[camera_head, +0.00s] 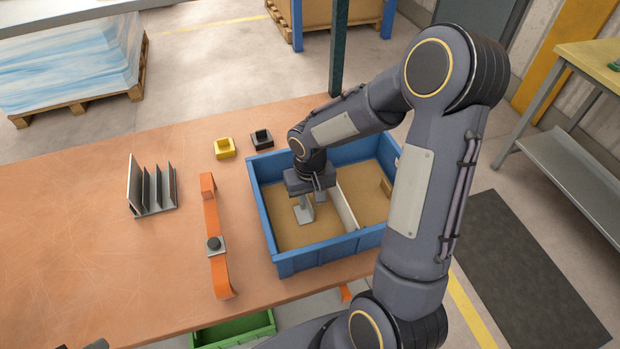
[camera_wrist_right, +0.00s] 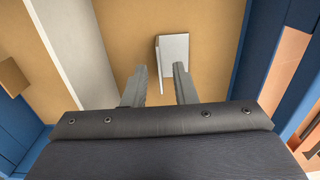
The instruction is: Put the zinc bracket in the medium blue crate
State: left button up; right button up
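The blue crate (camera_head: 312,259) stands on the table, split by a pale divider (camera_head: 346,207) into two compartments. The grey zinc bracket (camera_head: 303,214) is inside the left compartment, at the brown floor, with a flat plate and an upright flange. It also shows in the right wrist view (camera_wrist_right: 175,48), just beyond the fingertips. My right gripper (camera_head: 314,194) reaches down into that compartment over the bracket. Its fingers (camera_wrist_right: 159,84) are apart, with a clear gap and nothing pinched between them. My left gripper does not show; only a dark sliver is at the bottom left edge.
A small brown block (camera_head: 386,187) is in the crate's right compartment. A green crate (camera_head: 236,333) is below the table edge.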

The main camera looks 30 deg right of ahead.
notch_tip(320, 180, up, 12)
jog(key=b, duration=0.1)
jog(key=s+a+r+t+y, duration=0.2)
jog(key=s+a, duration=0.1)
jog(key=s, duration=0.5)
jog(key=s+a+r+n+t+y, duration=0.1)
jog(key=s+a+r+t, duration=0.1)
jog(key=s, duration=0.6)
jog(key=shift+s+a+t+y, duration=0.4)
jog(key=shift+a+t, duration=0.25)
jog(key=shift+t, duration=0.15)
jog(key=shift+r, duration=0.1)
